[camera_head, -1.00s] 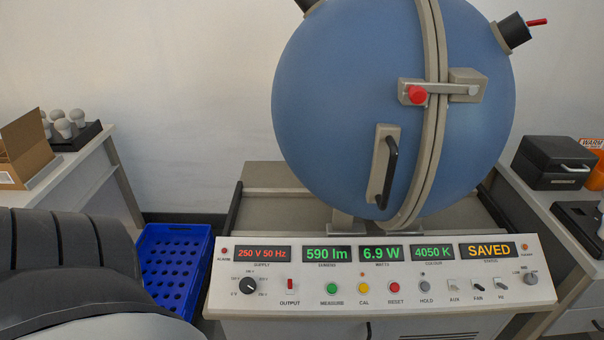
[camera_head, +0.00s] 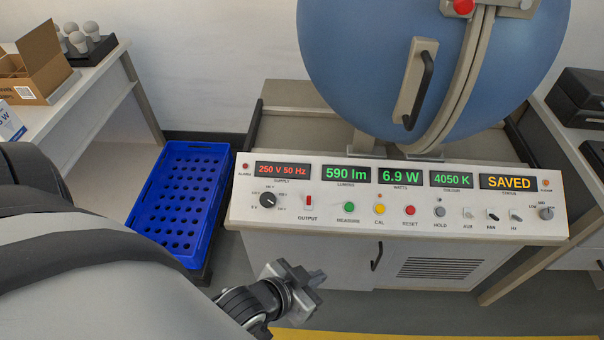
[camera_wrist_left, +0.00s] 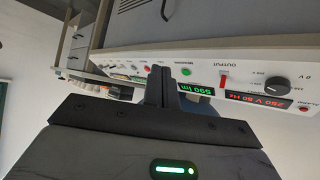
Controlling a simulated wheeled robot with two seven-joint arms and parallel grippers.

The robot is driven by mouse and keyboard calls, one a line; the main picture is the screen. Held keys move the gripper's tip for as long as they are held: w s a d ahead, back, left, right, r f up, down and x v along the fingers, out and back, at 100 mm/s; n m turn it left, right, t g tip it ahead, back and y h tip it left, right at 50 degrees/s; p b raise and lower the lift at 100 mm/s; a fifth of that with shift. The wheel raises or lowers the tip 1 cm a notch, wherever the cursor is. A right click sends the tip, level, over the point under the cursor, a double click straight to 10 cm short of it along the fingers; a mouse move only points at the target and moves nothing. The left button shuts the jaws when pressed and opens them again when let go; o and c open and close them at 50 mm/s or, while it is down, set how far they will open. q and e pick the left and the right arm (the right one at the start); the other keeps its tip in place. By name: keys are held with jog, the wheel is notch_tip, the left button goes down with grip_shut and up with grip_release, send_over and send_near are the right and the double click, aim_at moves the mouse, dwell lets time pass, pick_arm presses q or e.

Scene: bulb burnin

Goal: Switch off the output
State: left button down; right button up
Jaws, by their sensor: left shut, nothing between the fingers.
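The red OUTPUT rocker switch (camera_head: 308,201) sits on the white control panel (camera_head: 330,222), right of the supply knob (camera_head: 268,200). The supply display (camera_head: 283,170) above reads 250 V 50 Hz. My left gripper (camera_head: 318,277) is shut and empty, below the panel's front edge and apart from the switch. In the left wrist view the shut fingers (camera_wrist_left: 158,88) point towards the panel, and the red switch (camera_wrist_left: 223,80) shows to their right. My right gripper is not in view.
The blue sphere (camera_head: 400,60) stands behind the panel. A blue perforated crate (camera_head: 157,225) is on the floor at left. The panel also has MEASURE (camera_head: 349,206), CAL (camera_head: 379,208) and RESET (camera_head: 410,210) buttons close by. The status display (camera_head: 508,183) reads SAVED.

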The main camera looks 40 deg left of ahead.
pick_arm(q)
jog(key=w+d+g+h, duration=0.1)
jog(key=w+d+h, duration=0.15)
jog(key=w, duration=0.35)
notch_tip(320, 180, up, 8)
jog(key=r+n+g+y+b, duration=0.1)
jog(key=n+g+y+b, duration=0.2)
jog(key=n+g+y, duration=0.5)
send_over(309, 200)
jog(key=s, duration=0.1)
jog(key=n+t+h, duration=0.1)
jog(key=t, duration=0.1)
jog(key=shift+s+d+f, duration=0.1)
jog(key=shift+d+f, duration=0.1)
jog(key=shift+f, duration=0.05)
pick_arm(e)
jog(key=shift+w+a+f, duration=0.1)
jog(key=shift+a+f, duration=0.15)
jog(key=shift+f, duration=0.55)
pick_arm(q)
jog(key=shift+f, duration=0.1)
jog(key=b+x, duration=0.1)
jog(key=x, duration=0.8)
jog(key=shift+d+f, duration=0.1)
jog(key=shift+f, duration=0.3)
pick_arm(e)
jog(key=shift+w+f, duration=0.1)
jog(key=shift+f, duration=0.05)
